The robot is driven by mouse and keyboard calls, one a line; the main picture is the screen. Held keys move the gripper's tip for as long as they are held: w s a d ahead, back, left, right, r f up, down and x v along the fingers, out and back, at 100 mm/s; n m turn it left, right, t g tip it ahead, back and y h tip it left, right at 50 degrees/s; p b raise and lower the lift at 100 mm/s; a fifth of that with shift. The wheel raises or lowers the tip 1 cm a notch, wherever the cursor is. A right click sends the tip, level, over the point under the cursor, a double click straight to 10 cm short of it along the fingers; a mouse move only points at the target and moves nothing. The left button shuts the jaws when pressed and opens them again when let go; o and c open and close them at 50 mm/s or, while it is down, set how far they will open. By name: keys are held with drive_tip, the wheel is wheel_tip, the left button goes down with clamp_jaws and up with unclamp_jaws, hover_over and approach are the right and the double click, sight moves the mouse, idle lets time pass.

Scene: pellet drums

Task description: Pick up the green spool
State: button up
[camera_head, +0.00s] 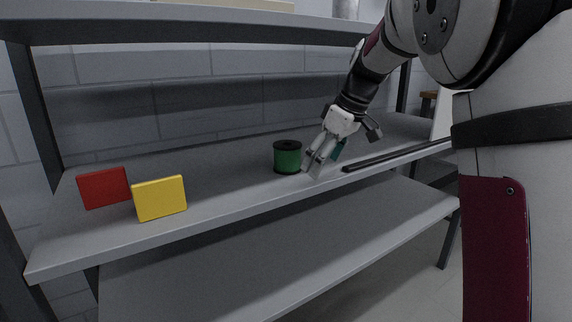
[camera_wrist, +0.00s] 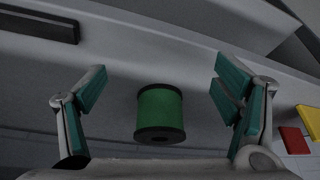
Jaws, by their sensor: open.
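The green spool (camera_head: 287,158) with black end flanges stands upright on the middle shelf in the head view. My gripper (camera_head: 316,168) is close beside it on the right, just above the shelf. In the wrist view the green spool (camera_wrist: 160,110) lies between the two spread fingers of my gripper (camera_wrist: 158,88), with a gap on each side. The gripper is open and holds nothing. The finger pads are teal.
A red block (camera_head: 103,187) and a yellow block (camera_head: 159,198) stand on the shelf (camera_head: 230,195) at the left. A dark bar (camera_head: 398,156) lies along the shelf to the right. Another shelf is above and one below. The shelf between the yellow block and the spool is clear.

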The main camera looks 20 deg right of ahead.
sight(293, 145)
drive_tip(key=w+a, duration=0.2)
drive_tip(key=w+a+b, duration=0.1)
drive_tip(key=w+a, duration=0.1)
drive_tip(key=w, duration=0.1)
drive_tip(key=w+a, duration=0.2)
drive_tip(key=w, duration=0.1)
drive_tip(key=shift+f, duration=0.1)
drive_tip(key=shift+w+a+f+b, duration=0.15)
drive_tip(key=shift+w+f+b, duration=0.1)
drive_tip(key=shift+b, duration=0.2)
drive_tip(key=shift+w+f+b, duration=0.1)
drive_tip(key=shift+f+b, duration=0.15)
drive_tip(key=shift+b, duration=0.05)
drive_tip(key=shift+c, duration=0.3)
drive_tip(key=c, duration=1.3)
